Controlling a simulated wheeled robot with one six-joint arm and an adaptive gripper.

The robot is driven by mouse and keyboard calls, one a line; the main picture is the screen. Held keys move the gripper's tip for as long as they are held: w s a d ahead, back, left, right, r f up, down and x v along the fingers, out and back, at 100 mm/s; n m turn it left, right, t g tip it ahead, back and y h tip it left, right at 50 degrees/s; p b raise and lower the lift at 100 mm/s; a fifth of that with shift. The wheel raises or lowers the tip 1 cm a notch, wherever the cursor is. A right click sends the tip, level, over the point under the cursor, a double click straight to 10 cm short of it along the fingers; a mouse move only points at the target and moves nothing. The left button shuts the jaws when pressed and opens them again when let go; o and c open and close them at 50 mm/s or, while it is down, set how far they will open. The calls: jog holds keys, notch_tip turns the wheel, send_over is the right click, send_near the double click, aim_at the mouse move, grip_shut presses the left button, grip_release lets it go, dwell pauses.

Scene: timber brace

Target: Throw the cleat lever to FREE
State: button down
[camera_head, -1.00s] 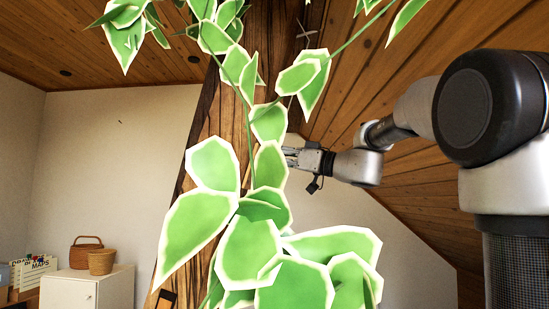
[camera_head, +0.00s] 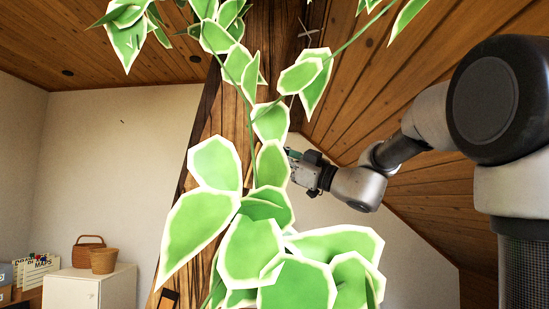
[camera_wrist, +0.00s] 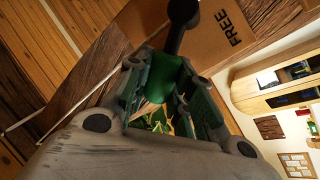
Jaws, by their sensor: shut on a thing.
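The cleat lever (camera_wrist: 157,86) shows in the wrist view as a green grip on a dark shaft. The shaft runs up to a round black end at the top of the picture. My gripper (camera_wrist: 168,98) is shut on the green grip, with a finger on each side of it. The word FREE (camera_wrist: 235,28) is printed on a brown plate to the right of the shaft. In the head view my gripper (camera_head: 293,158) is beside the timber post, its tips partly behind leaves. The lever is hidden there.
A leafy plant (camera_head: 250,245) hangs in front of the timber post (camera_head: 208,125) and covers much of it. The sloped plank ceiling (camera_head: 420,150) is close on the right. A white cabinet (camera_head: 80,287) with baskets stands far left. The wall between is bare.

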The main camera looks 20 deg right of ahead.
jog(key=shift+f, duration=0.1)
jog(key=c, duration=1.2)
grip_release()
jog(key=v, duration=1.2)
jog(key=shift+d, duration=0.1)
